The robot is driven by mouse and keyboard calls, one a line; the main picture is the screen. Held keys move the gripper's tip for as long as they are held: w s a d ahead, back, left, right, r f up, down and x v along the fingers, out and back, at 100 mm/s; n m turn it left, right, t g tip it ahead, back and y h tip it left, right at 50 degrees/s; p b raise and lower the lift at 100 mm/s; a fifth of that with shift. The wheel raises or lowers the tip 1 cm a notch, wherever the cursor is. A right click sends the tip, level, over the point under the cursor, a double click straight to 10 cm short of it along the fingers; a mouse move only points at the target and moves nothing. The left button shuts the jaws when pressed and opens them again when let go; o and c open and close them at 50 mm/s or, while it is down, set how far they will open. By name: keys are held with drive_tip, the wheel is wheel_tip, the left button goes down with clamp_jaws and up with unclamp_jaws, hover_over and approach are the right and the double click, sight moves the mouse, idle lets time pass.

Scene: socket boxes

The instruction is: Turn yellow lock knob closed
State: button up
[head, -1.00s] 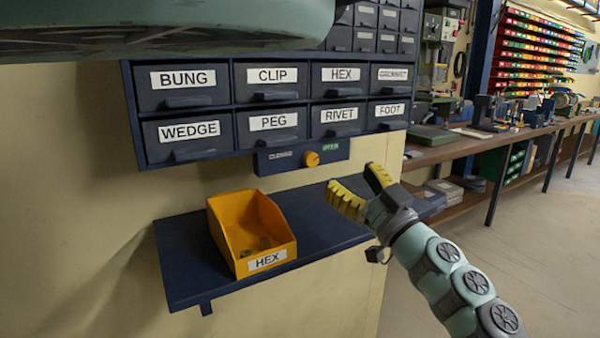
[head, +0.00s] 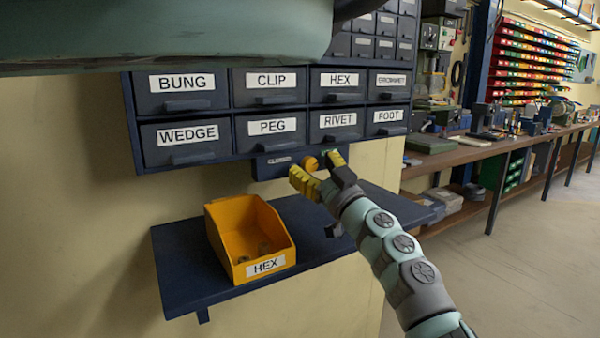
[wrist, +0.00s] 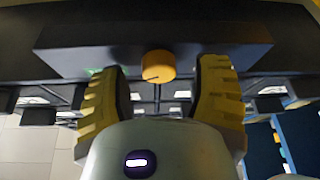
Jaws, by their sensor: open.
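The yellow lock knob (head: 310,163) sits on the dark lock panel (head: 272,166) below the drawers. The panel's left label reads CLOSED; in the head view my gripper hides most of its right part. My gripper (head: 318,172) is open, its yellow ridged fingers just in front of the knob. In the wrist view the knob (wrist: 158,66) lies between the two open fingers (wrist: 158,92), a little beyond their tips, with a gap on both sides. A dark line marks the knob's face. A bit of green label (wrist: 96,71) shows left of the knob there.
Labelled drawers (head: 225,112) hang directly above the panel. A dark shelf (head: 180,285) below carries a yellow HEX bin (head: 225,225) with a few small parts. A workbench (head: 480,150) stands at the right. The space between panel and shelf is free.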

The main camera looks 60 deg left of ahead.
clamp_jaws()
drive_tip(key=shift+d, duration=0.1)
idle(0.4)
